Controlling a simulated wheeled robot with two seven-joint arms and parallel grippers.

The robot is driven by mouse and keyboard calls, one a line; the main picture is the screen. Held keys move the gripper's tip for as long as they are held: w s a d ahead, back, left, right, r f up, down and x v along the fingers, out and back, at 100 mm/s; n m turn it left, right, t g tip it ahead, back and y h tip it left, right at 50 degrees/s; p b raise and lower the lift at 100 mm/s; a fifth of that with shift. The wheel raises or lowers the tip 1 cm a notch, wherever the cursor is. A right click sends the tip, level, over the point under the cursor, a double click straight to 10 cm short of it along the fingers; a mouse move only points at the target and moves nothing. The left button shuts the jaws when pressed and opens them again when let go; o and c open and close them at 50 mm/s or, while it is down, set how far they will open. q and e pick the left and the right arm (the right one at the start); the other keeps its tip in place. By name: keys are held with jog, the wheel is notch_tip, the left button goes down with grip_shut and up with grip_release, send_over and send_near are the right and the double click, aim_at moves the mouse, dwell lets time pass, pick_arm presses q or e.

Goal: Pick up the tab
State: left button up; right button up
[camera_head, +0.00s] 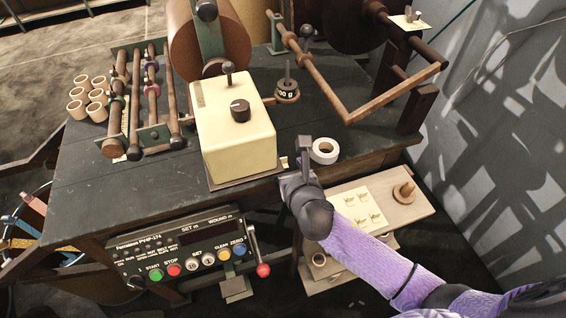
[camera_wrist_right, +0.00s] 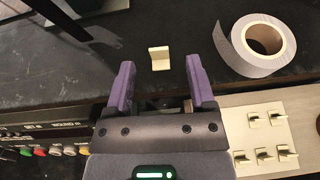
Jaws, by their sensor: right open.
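A small cream L-shaped tab (camera_wrist_right: 159,58) sits on the dark bench top near its front edge. In the head view it shows as a small pale piece (camera_head: 284,162) just left of my right gripper (camera_head: 304,158). In the right wrist view my right gripper (camera_wrist_right: 160,82) is open, with its two purple fingers apart. The tab appears just beyond the fingertips, roughly centred between them, and nothing is held. Several similar tabs (camera_wrist_right: 267,134) stand on a card on the lower shelf. My left gripper is not in view.
A white tape roll (camera_head: 325,151) lies right of the tab; it also shows in the wrist view (camera_wrist_right: 263,42). A cream machine box (camera_head: 233,132) stands close on the left. The control panel (camera_head: 187,252) and wooden shelf (camera_head: 400,207) are below the bench edge.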

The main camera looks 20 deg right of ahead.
aim_at(283, 161)
jog(key=b+x, duration=0.1)
jog(key=x, duration=0.2)
jog(key=shift+a+f, duration=0.1)
jog(key=shift+f, duration=0.05)
grip_shut()
jog(key=shift+r, duration=0.2)
